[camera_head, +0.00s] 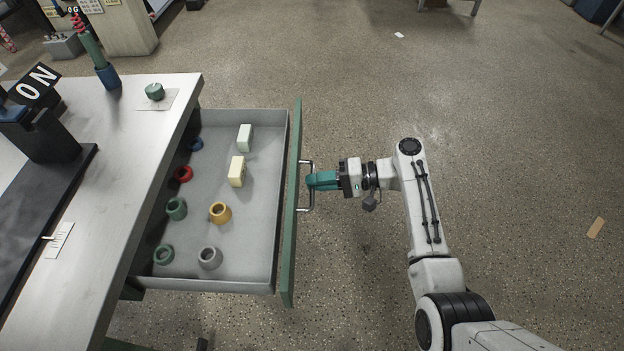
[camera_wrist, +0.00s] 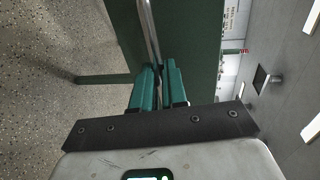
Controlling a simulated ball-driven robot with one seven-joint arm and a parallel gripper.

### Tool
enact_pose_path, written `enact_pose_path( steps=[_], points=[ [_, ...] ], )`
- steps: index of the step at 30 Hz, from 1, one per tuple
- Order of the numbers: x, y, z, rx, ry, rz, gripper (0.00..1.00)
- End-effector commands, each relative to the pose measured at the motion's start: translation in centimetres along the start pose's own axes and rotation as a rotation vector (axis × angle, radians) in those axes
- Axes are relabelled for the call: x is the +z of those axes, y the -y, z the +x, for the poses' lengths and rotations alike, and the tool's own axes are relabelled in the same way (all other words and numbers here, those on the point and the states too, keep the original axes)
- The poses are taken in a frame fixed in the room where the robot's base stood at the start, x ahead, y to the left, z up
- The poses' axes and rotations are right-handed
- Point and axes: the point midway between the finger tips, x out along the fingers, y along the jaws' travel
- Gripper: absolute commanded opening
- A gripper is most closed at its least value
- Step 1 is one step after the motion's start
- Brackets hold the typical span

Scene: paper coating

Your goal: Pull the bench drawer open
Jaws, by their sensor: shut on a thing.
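The bench drawer (camera_head: 250,278) stands pulled out from the bench in the head view, with its grey inside showing. Its green front (camera_head: 293,215) faces right and carries a metal bar handle (camera_head: 304,208). My gripper (camera_head: 312,180) has its teal fingers shut on this handle at about its middle. In the wrist view the handle (camera_wrist: 150,30) runs between the two fingers (camera_wrist: 158,84), with the green drawer front (camera_wrist: 195,50) behind it.
The drawer holds several rings, among them a yellow ring (camera_head: 220,212) and a red ring (camera_head: 184,174), and two pale blocks (camera_head: 237,172). The white bench top (camera_head: 110,200) lies to the left.

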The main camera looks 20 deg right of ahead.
Motion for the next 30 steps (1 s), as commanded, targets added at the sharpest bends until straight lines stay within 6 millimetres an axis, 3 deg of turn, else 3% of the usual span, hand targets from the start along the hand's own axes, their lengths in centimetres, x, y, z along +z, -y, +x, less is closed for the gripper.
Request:
enact_pose_path(
  steps=[10, 11, 18, 26, 30],
  points=[
    [0.0, -0.2, -0.1, 0.003, 0.001, 0.002, 0.0],
    [0.0, -0.2, -0.1, 0.003, 0.001, 0.002, 0.14],
    [0.0, -0.1, 0.0, 0.001, 0.0, 0.001, 0.37],
    [0.0, 0.0, -0.2, 0.001, -0.001, 0.0, 0.37],
    [-0.1, 0.0, -1.4, 0.001, -0.004, 0.0, 0.37]
  ],
)
